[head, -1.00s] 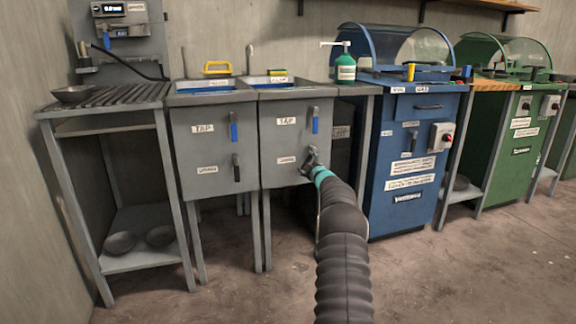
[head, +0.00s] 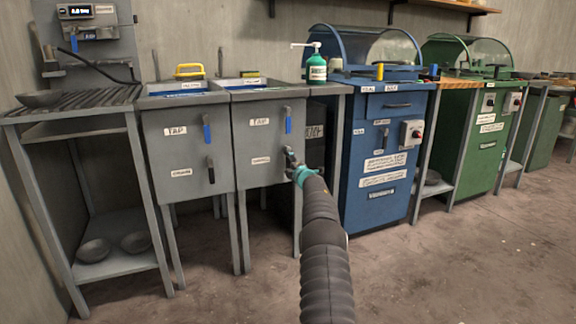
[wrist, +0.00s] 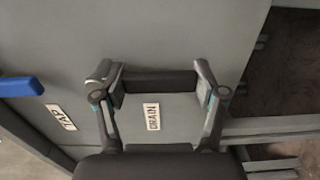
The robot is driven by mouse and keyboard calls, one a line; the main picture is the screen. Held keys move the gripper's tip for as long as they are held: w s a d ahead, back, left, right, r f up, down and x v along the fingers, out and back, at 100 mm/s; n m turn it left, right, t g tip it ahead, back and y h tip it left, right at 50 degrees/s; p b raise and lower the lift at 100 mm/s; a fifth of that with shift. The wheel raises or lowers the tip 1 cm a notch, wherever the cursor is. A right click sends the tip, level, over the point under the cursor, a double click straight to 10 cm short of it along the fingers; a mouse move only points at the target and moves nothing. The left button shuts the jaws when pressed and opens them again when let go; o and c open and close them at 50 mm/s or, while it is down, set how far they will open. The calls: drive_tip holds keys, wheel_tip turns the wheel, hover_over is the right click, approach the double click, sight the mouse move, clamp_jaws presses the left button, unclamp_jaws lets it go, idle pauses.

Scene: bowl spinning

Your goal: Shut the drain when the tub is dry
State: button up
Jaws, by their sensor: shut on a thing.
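The right-hand tub is a grey cabinet (head: 262,200) with a sink in its top, a blue TAP lever (head: 288,120) and a DRAIN label (head: 260,160). My gripper (head: 291,158) is at the lower right of its front. In the wrist view my gripper (wrist: 160,92) is shut on the dark drain lever (wrist: 160,82), beside the DRAIN label (wrist: 153,116). The blue tap lever (wrist: 20,87) hangs clear of it. The inside of the sink (head: 250,84) is seen at a shallow angle; I cannot tell whether it holds water.
A similar left-hand tub (head: 187,205) has its own blue and dark levers. A metal rack (head: 70,108) with bowls stands at far left. A blue machine (head: 375,165) is close on the right, a green one (head: 490,140) beyond. The floor (head: 440,270) in front is open.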

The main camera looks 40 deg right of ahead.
drive_tip(key=shift+d, duration=0.15)
drive_tip(key=o, duration=1.7)
drive_tip(key=v, duration=1.2)
